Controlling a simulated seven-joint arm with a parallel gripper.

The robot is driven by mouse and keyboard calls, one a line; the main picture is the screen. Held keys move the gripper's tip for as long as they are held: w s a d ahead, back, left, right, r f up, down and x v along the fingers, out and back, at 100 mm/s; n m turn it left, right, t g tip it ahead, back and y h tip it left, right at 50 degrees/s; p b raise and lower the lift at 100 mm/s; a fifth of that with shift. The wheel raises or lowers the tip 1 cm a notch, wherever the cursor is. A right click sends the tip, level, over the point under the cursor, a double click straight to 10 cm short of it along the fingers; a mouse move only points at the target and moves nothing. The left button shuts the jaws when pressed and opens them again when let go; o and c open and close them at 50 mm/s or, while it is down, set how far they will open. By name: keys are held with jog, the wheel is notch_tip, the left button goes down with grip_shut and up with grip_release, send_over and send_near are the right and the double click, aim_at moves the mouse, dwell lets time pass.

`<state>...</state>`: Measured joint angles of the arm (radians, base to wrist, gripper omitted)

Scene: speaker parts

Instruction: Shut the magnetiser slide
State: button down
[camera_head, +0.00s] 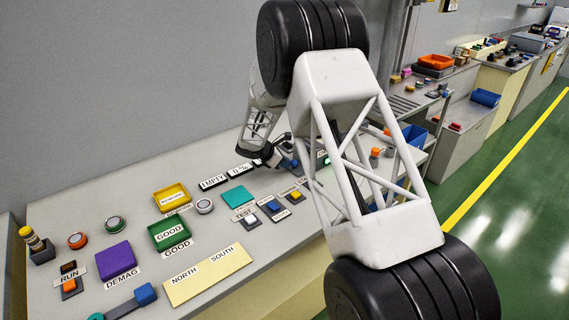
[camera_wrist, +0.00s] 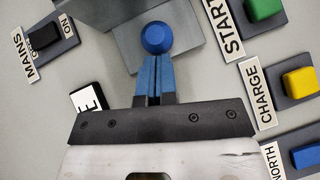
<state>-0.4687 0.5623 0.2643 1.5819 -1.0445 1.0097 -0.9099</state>
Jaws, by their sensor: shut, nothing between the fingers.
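The magnetiser slide shows in the wrist view as a grey plate (camera_wrist: 190,55) with a round blue knob (camera_wrist: 157,38). Its far end meets a darker grey block at the top of the picture. My gripper (camera_wrist: 154,62) has its two blue fingers shut together and empty, with the tips right at the near side of the knob. I cannot tell whether they touch it. In the head view my gripper (camera_head: 278,162) is low over the back of the bench, and my arm hides much of the magnetiser there.
In the wrist view, green START (camera_wrist: 264,8), yellow CHARGE (camera_wrist: 300,83) and blue NORTH (camera_wrist: 306,156) buttons stand at right. The MAINS switch (camera_wrist: 44,38) is at left. In the head view, trays and a purple DEMAG block (camera_head: 116,260) occupy the bench's left part.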

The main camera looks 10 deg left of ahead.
jog(key=shift+s+a, duration=0.35)
jog(key=shift+a, duration=0.3)
jog(key=shift+s+a, duration=0.3)
jog(key=shift+a, duration=0.2)
jog(key=shift+s+a, duration=0.25)
jog(key=shift+a, duration=0.2)
jog(key=v, duration=1)
jog(key=shift+d, duration=0.15)
